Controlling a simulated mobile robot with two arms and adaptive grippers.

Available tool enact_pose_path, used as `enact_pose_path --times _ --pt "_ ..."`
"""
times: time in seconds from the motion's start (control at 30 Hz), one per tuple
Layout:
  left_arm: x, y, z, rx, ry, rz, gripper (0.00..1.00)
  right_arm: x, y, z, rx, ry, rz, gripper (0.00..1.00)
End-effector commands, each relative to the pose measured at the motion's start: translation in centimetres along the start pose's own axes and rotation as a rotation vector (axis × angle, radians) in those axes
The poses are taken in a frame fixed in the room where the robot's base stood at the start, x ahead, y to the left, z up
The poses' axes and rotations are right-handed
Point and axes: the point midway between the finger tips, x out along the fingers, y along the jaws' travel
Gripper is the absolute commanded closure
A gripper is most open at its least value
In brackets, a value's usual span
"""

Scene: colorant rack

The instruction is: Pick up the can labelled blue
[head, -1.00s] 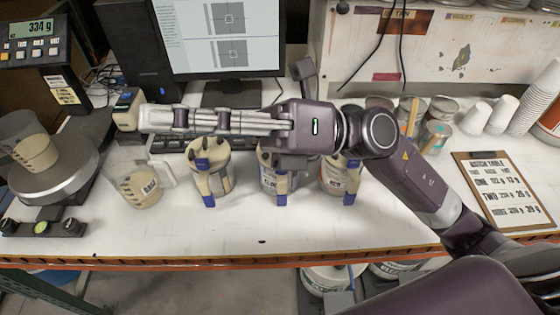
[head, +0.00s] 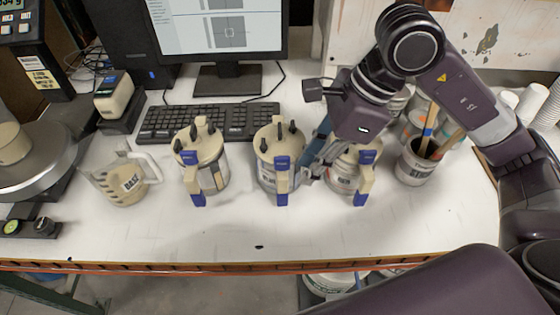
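Three cans with beige lids, dark spouts and blue clamp handles stand in a row on the white bench. The left can (head: 210,178) shows no readable label. The middle can (head: 266,178) has a partly hidden label that I cannot read for certain. The right can (head: 344,180) has a label that seems to read RED. My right gripper (head: 312,168) points down between the middle and right cans, close to the middle can's right side. I cannot tell whether it touches the can or how far its fingers are apart. My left gripper is not in view.
A BASE jug (head: 124,184) stands left of the cans. A keyboard (head: 205,122) lies behind them, below a monitor (head: 222,30). A pot with stir sticks (head: 415,168) stands at right. A scale (head: 30,165) is at far left. The bench front is clear.

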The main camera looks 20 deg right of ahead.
Motion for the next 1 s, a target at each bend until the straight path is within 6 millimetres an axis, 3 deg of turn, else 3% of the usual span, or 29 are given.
enact_pose_path --times 0.33,0.57,0.77,1.0 --pt "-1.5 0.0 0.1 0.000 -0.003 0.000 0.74 5.2 0.2 0.1 0.000 0.000 0.008 0.78" --pt "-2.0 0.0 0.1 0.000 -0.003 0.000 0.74 6.8 0.2 0.2 0.000 -0.001 0.006 0.78" --pt "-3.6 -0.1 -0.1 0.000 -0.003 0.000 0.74 9.3 0.4 0.5 0.000 -0.002 0.010 0.78" --pt "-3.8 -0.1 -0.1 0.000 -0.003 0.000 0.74 11.6 0.2 0.3 -0.001 -0.001 0.004 0.78"
